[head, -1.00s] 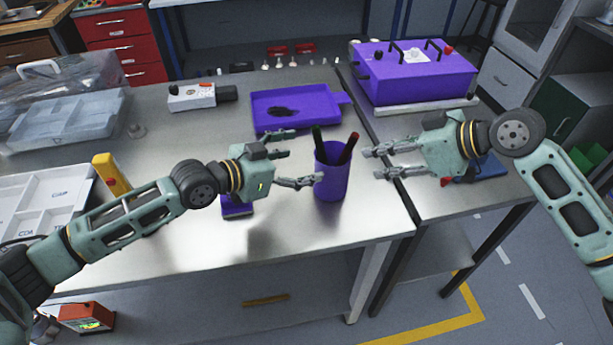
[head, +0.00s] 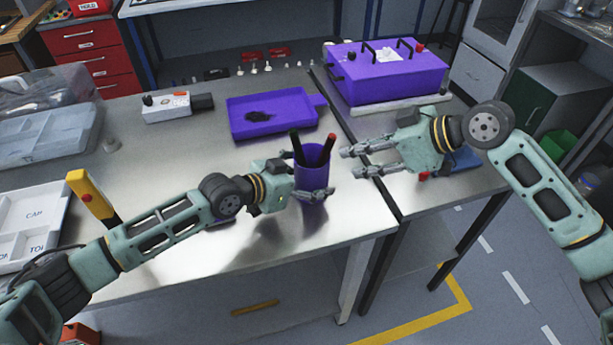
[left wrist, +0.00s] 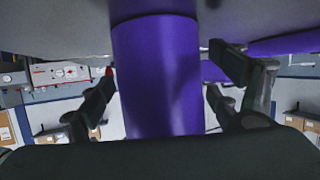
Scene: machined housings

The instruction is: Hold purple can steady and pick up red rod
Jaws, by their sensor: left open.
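The purple can (head: 312,181) stands upright on the metal table, and it fills the middle of the left wrist view (left wrist: 157,75). A dark rod and the red rod (head: 329,149), black with a red tip, lean inside it, their lower ends hidden. My left gripper (head: 312,174) is open with its fingers on either side of the can; in the left wrist view gaps show between fingers and can. My right gripper (head: 359,160) is open and empty, to the right of the can, its fingers pointing left toward it.
A purple tray (head: 312,104) lies behind the can. A purple box (head: 390,75) with black handles stands at the back right. A yellow upright piece (head: 98,200) and a white compartment tray (head: 32,215) are at left. The table's front edge is close.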

